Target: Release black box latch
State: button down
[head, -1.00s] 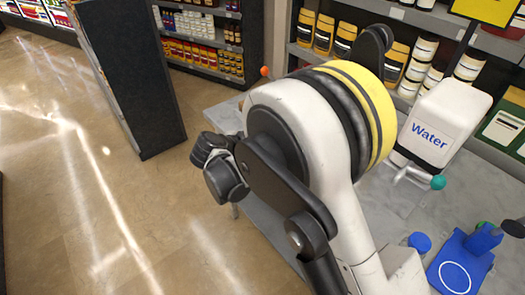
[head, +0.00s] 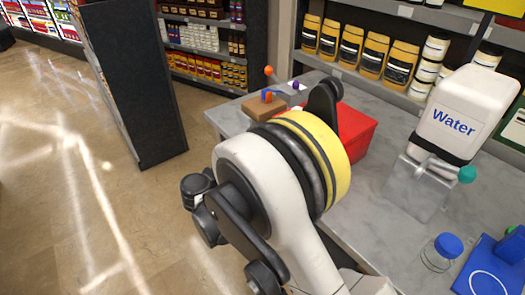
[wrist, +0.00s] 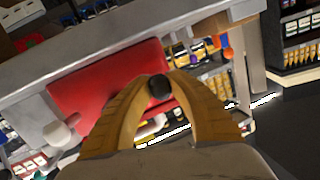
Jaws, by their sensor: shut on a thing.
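My gripper (wrist: 161,82) shows in the wrist view, its two tan fingers closed around a small dark round piece (wrist: 159,88). I cannot tell whether this piece is part of a latch. A red box (wrist: 105,90) lies behind and to the left of the fingers in the wrist view. In the head view the red box (head: 357,134) stands on the grey counter, partly covered by my arm. My gripper is hidden behind my arm there. I cannot make out a black box or its latch in either view.
The counter (head: 395,150) also holds a brown block (head: 263,108), a white Water container (head: 452,118), a blue-lidded jar (head: 447,248) and a blue stand (head: 490,270).

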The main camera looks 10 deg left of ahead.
jog(key=shift+s+f, duration=0.1)
jog(key=c, duration=1.2)
grip_release()
jog(key=shift+a, duration=0.1)
jog(key=v, duration=1.2)
